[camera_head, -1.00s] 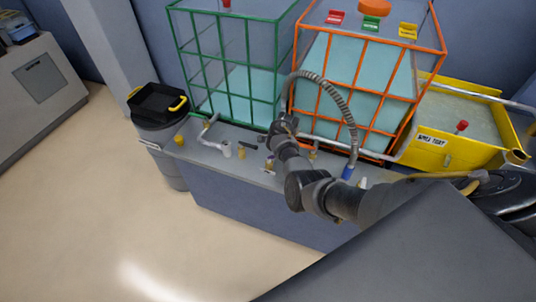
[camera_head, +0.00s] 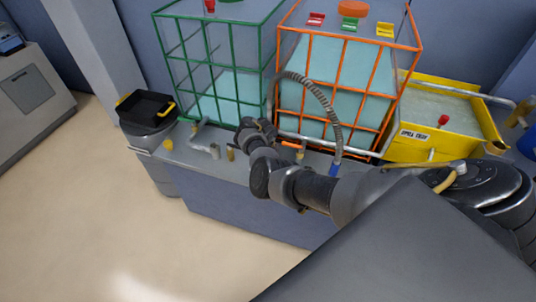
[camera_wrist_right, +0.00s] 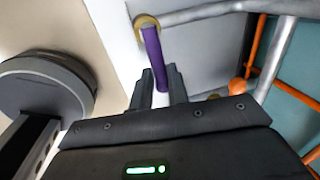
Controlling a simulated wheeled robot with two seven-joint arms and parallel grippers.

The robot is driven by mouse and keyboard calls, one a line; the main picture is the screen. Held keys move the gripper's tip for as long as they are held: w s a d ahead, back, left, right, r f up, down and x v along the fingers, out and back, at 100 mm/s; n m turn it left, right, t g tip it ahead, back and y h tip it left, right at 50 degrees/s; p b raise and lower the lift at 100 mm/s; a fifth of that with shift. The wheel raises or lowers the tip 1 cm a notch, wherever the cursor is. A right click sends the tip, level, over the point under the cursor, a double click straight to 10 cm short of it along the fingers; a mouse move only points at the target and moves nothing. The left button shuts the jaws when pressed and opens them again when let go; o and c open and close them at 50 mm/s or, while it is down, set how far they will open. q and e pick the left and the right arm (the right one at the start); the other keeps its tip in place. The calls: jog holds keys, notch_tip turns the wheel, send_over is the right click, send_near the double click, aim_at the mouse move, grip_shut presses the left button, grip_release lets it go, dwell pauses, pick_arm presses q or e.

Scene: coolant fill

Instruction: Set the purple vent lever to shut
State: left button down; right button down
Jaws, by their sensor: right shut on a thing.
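The purple vent lever (camera_wrist_right: 155,55) shows in the right wrist view, running down from a round brass-coloured mount (camera_wrist_right: 146,24) on a pale surface. My right gripper (camera_wrist_right: 160,74) has its two dark fingers on either side of the lever's lower end and is shut on it. In the head view my right gripper (camera_head: 250,132) is over the grey bench, in front of the green cage. The lever cannot be made out there, and the arm covers part of the bench. My left gripper is in neither view.
A ribbed hose (camera_head: 327,105) arches beside my arm. A yellow tray (camera_head: 400,150) is at right and a dark bin (camera_head: 148,128) at left. The front floor is clear.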

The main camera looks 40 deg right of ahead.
jog(key=shift+s+m, duration=0.1)
jog(key=shift+m, duration=0.2)
jog(key=c, duration=1.3)
grip_release()
jog(key=shift+c, duration=0.2)
jog(key=shift+a+r, duration=0.1)
jog(key=shift+r, duration=0.2)
notch_tip(320, 180, up, 10)
jog(key=s+a+p, duration=0.1)
jog(key=p, duration=0.2)
jog(key=shift+s+a+p, duration=0.15)
jog(key=shift+a+p, duration=0.15)
jog(key=shift+p, duration=0.1)
